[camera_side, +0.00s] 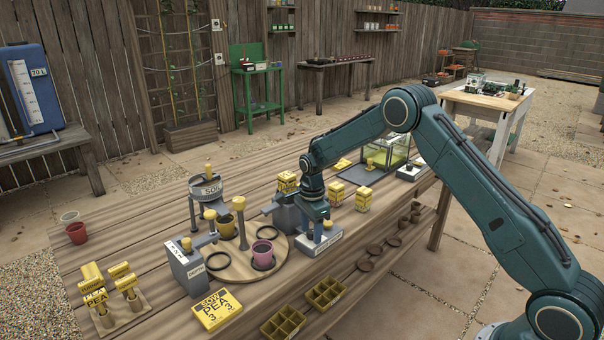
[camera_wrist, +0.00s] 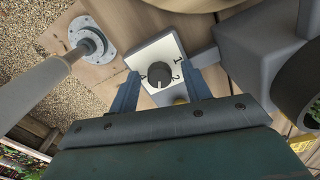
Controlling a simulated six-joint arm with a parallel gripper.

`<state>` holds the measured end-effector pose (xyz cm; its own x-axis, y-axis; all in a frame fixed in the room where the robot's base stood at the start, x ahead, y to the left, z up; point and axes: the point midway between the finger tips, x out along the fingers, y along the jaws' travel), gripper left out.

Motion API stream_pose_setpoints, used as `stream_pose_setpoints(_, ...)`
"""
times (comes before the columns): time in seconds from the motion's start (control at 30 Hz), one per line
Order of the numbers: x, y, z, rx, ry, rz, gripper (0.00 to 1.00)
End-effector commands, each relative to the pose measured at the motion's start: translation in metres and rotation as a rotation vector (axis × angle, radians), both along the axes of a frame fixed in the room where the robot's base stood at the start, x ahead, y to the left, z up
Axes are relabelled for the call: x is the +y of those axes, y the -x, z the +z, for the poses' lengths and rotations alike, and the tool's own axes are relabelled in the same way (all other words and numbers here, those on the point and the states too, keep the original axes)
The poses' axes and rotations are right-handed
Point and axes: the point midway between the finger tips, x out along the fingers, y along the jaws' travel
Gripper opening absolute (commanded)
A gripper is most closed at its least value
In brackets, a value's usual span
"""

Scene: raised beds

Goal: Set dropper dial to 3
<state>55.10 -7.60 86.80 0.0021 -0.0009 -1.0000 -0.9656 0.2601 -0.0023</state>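The dropper dial is a dark round knob (camera_wrist: 159,74) on a white square plate (camera_wrist: 148,56) in the wrist view. The numerals 1 and 2 show to its right, and one that looks like 4 to its left. The plate's near part is hidden behind my gripper, and no 3 is visible. A pale pointer mark on the knob is too small to read surely. My gripper (camera_wrist: 160,78) is open, with one finger on each side of the knob, apparently apart from it. In the side view my gripper (camera_side: 316,218) is low over the labelled grey dropper unit (camera_side: 325,240).
A round wooden turntable (camera_side: 225,262) with a pink pot (camera_side: 263,253) stands left of the dropper. A yellow-knobbed post (camera_side: 242,228) rises nearby. Small brown pots line the right edge.

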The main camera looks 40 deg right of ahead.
Motion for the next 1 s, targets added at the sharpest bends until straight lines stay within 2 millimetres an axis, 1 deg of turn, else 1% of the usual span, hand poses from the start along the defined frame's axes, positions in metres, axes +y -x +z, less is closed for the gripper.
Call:
stream_pose_setpoints(0.27,0.0,0.0,0.001,0.001,0.0,0.001,0.48)
stream_pose_setpoints(0.47,0.0,0.0,0.013,0.0,-0.001,0.001,0.48)
stream_pose_setpoints(0.67,0.0,0.0,0.038,-0.002,0.0,0.001,0.48)
stream_pose_setpoints(1.0,0.0,0.0,0.096,-0.003,0.0,0.001,0.48)
